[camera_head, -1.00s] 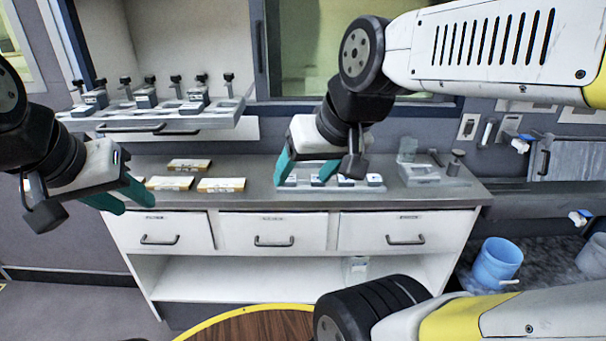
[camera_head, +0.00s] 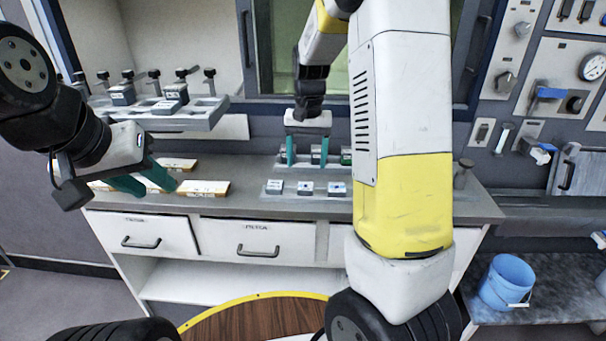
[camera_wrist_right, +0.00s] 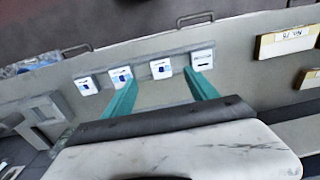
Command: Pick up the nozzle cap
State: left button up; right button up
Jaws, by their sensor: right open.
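Several small grey blocks with white, blue-marked tops stand in a row on a flat grey tray (camera_wrist_right: 225,46) on the counter. One block (camera_head: 306,188) is near the middle of the row in the head view, and one (camera_wrist_right: 160,68) also shows in the right wrist view. I cannot tell which item is the nozzle cap. My right gripper (camera_head: 318,160) is open, its teal fingers apart; in the right wrist view the gripper (camera_wrist_right: 160,80) points toward the row, with nothing clearly held. My left gripper (camera_head: 142,182) is open and empty by the counter's left front.
Yellow-white labelled boxes (camera_head: 203,188) lie on the counter left of the tray. A raised shelf (camera_head: 190,118) with clamp-like fixtures is behind them. A blue bucket (camera_head: 507,282) stands at the lower right. My right arm hides the counter's right part.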

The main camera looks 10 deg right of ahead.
aim_at(305, 186)
jog(key=shift+w+d+f, duration=0.3)
jog(key=shift+w+f, duration=0.35)
jog(key=shift+f, duration=0.15)
jog(key=f, duration=0.7)
jog(key=shift+w+a+f, duration=0.1)
jog(key=shift+a+f, duration=0.15)
grip_shut()
jog(key=shift+r, duration=0.1)
